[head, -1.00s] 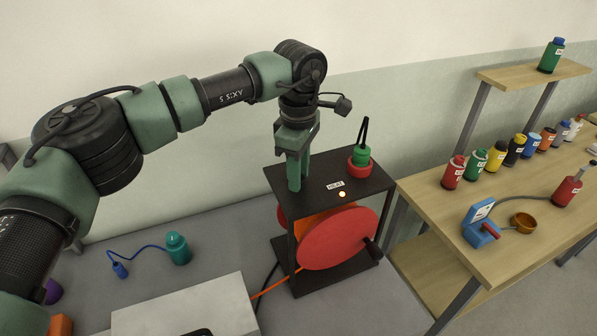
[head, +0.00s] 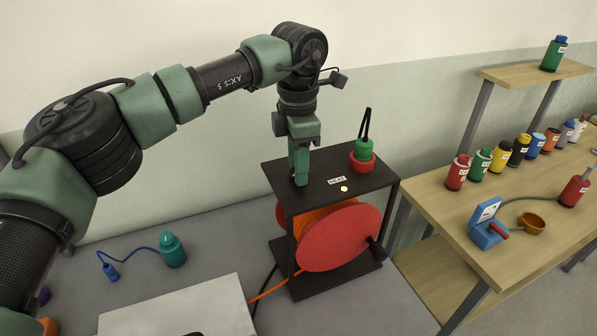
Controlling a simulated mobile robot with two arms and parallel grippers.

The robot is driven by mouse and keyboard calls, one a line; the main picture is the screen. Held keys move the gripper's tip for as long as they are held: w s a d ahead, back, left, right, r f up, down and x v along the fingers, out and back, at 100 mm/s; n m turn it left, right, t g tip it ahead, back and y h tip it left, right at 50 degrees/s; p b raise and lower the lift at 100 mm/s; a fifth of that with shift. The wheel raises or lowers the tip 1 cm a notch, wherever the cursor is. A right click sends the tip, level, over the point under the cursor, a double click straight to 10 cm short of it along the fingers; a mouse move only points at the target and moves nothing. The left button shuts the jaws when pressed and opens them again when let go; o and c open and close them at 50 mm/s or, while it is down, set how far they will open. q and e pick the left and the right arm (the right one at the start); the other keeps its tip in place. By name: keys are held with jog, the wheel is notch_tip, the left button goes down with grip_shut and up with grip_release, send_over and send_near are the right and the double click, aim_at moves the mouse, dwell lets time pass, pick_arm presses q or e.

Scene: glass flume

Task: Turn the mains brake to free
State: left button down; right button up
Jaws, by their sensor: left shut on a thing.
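The black cable-reel stand (head: 285,180) is on the grey surface, with a red reel disc (head: 338,240) under its top. My left gripper (head: 300,178) points down at the left part of the stand's top. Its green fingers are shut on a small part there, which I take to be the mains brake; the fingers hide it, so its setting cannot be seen. A pale label (head: 337,181) and a small lit lamp (head: 344,189) are on the top to the right of the fingers. My right gripper is out of view.
A red and green plug with a black loop (head: 363,150) stands on the top's back right. An orange cable (head: 275,288) runs from the reel. A teal bottle (head: 172,249) is on the left. A wooden bench (head: 470,250) with bottles is on the right.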

pick_arm(q)
jog(key=n+b, duration=0.1)
jog(key=n, duration=0.3)
jog(key=shift+f+n+b, duration=0.15)
jog(key=shift+n+b, duration=0.15)
jog(key=shift+b, duration=0.05)
jog(key=n+b, duration=0.1)
jog(key=n, duration=0.4)
jog(key=shift+n+b, duration=0.3)
jog(key=shift+b, duration=0.05)
jog(key=c, duration=1.1)
grip_release()
jog(key=shift+a, duration=0.1)
jog(key=shift+o, duration=0.2)
jog(key=shift+r, duration=0.2)
notch_tip(320, 180, up, 8)
jog(key=shift+f+b, duration=0.2)
jog(key=shift+b, duration=0.2)
